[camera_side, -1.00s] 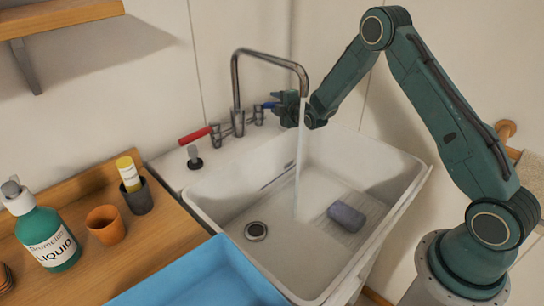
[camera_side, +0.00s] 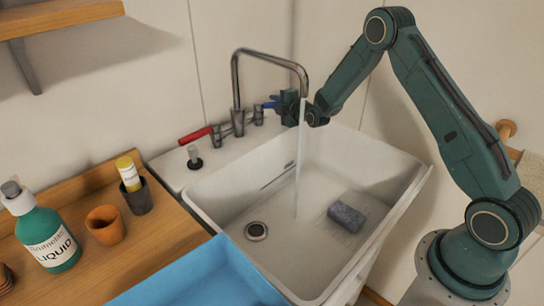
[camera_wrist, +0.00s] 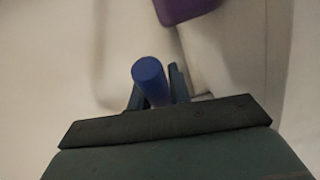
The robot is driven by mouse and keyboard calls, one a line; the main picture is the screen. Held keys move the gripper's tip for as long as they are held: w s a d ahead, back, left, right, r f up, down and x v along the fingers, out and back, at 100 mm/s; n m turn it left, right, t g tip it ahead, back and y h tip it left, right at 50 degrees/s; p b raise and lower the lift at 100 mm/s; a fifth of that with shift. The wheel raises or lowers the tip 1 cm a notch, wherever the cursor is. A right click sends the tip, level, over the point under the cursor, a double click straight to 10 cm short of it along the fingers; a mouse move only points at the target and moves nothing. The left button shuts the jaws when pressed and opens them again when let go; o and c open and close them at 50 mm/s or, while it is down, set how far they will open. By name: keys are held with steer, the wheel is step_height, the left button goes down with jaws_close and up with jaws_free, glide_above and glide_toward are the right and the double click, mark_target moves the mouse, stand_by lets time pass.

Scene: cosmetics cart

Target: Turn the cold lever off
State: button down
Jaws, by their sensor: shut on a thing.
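The cold lever (camera_side: 270,105) has a blue handle and sits right of the faucet (camera_side: 237,95) on the sink's back ledge. My gripper (camera_side: 279,104) is shut on the blue handle from the right. In the wrist view the handle's round blue end (camera_wrist: 149,70) stands up between the two fingers. The side view partly hides the fingers and handle. A thin stream of water (camera_side: 298,155) falls from the spout into the basin. The red-handled lever (camera_side: 195,135) points left on the other side of the faucet.
A blue tray (camera_side: 200,275) lies in front. A soap bottle (camera_side: 50,235), an orange cup (camera_side: 105,226) and a dark cup (camera_side: 138,198) stand on the wooden counter at left.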

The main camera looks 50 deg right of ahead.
steer(key=shift+w+d+n+y, duration=0.1)
steer(key=shift+n+y, duration=0.2)
steer(key=shift+w+d+n+y, duration=0.1)
steer(key=shift+w+n+y, duration=0.3)
steer(key=shift+n+y, duration=0.35)
steer(key=shift+w+n+y, duration=0.35)
steer(key=shift+n+y, duration=0.2)
steer(key=shift+y, duration=0.4)
steer(key=shift+w+n+y, duration=0.35)
steer(key=shift+n+y, duration=0.2)
steer(key=shift+y, duration=0.2)
steer(key=shift+w+n+y, duration=0.3)
steer(key=shift+n+y, duration=0.25)
steer(key=shift+y, duration=0.2)
steer(key=c, duration=1.3)
jaws_free()
steer(key=v, duration=1.3)
steer(key=shift+s+r, duration=0.25)
